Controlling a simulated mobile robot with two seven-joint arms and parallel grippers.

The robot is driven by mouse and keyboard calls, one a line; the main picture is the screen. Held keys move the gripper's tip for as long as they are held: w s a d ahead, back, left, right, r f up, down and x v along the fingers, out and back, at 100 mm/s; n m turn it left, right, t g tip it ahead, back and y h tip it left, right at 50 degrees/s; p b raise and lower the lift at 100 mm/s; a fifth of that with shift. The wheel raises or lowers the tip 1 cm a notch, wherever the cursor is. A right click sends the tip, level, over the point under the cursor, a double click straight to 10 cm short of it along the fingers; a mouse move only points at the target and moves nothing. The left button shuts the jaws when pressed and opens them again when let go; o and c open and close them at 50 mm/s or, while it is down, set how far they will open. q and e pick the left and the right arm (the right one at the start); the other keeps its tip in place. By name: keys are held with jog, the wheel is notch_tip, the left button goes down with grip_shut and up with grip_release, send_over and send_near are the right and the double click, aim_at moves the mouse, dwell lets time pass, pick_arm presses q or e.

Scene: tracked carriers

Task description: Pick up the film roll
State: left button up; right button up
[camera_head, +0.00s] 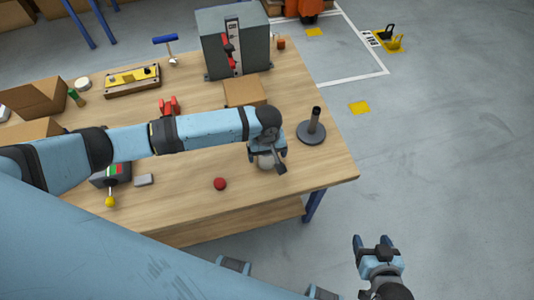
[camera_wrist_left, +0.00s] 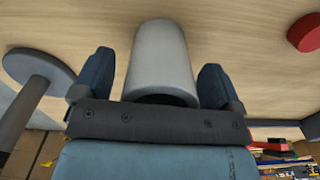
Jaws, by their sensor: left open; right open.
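The film roll looks like a pale grey cylinder (camera_head: 266,161) on the wooden table near its right front part, partly hidden by my left gripper in the head view. My left gripper (camera_head: 268,158) is over it with jaws open. In the left wrist view the cylinder (camera_wrist_left: 162,55) lies between the two blue fingers of the gripper (camera_wrist_left: 156,78), with a narrow gap on each side. My right gripper (camera_head: 377,243) is open and empty, off the table's right side above the grey floor.
A dark round stand with a post (camera_head: 311,130) is right of my left gripper. A red round object (camera_head: 220,184) lies to its left. A cardboard box (camera_head: 244,92) and a grey machine (camera_head: 233,43) stand behind. The table's front right corner is clear.

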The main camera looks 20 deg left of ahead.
pick_arm(q)
jog(key=shift+c, duration=0.2)
jog(key=c, duration=1)
jog(key=shift+r, duration=0.2)
